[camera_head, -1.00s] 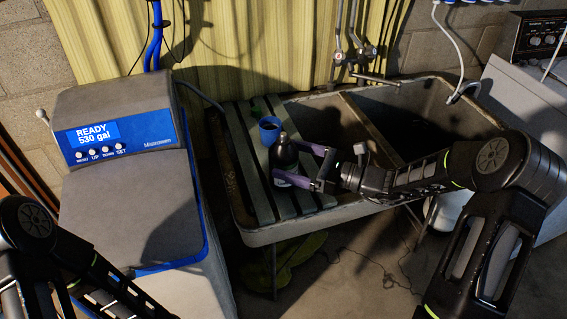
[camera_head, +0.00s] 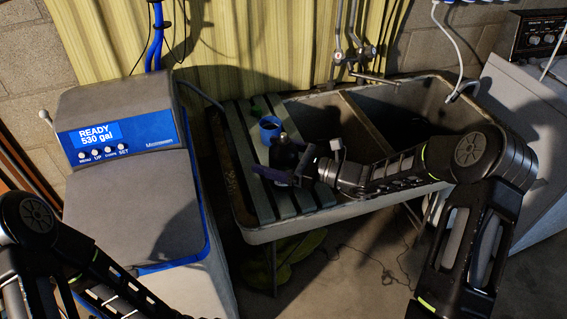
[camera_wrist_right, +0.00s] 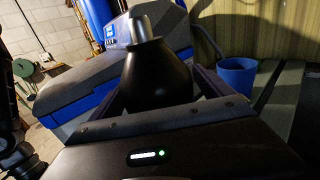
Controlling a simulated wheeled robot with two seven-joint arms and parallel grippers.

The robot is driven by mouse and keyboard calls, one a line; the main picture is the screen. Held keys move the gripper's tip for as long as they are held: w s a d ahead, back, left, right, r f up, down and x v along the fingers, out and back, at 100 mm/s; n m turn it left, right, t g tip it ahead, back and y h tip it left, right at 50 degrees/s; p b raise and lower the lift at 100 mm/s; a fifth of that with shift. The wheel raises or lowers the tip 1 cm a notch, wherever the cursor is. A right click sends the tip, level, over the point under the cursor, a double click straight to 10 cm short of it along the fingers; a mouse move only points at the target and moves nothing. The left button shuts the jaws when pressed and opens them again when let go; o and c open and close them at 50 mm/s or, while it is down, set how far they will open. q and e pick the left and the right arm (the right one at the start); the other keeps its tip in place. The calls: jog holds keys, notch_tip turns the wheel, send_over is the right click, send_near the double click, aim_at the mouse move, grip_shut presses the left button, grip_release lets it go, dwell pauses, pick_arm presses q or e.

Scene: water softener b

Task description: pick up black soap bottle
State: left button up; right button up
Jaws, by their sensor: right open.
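The black soap bottle (camera_head: 283,152) stands upright on the slatted board at the left of the sink, with a grey cap on top. In the right wrist view the bottle (camera_wrist_right: 156,75) fills the middle, between the two purple fingers. My right gripper (camera_head: 283,165) is open around the bottle, close up to it, and its fingers partly hide the bottle's lower part. Whether the fingers touch the bottle cannot be told. My left arm shows at the lower left of the head view, but its gripper is out of the picture.
A blue cup (camera_head: 270,129) stands just behind the bottle; it also shows in the right wrist view (camera_wrist_right: 236,77). The double sink (camera_head: 345,100) lies to the right. A water softener (camera_head: 130,170) stands to the left. A faucet (camera_head: 374,79) is above the sink.

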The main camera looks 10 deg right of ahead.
jog(key=shift+c, duration=0.3)
jog(key=c, duration=1.8)
jog(key=shift+o, duration=0.2)
jog(key=shift+r, duration=0.15)
notch_tip(320, 180, up, 10)
jog(key=shift+f+b, duration=0.1)
jog(key=shift+b, duration=0.45)
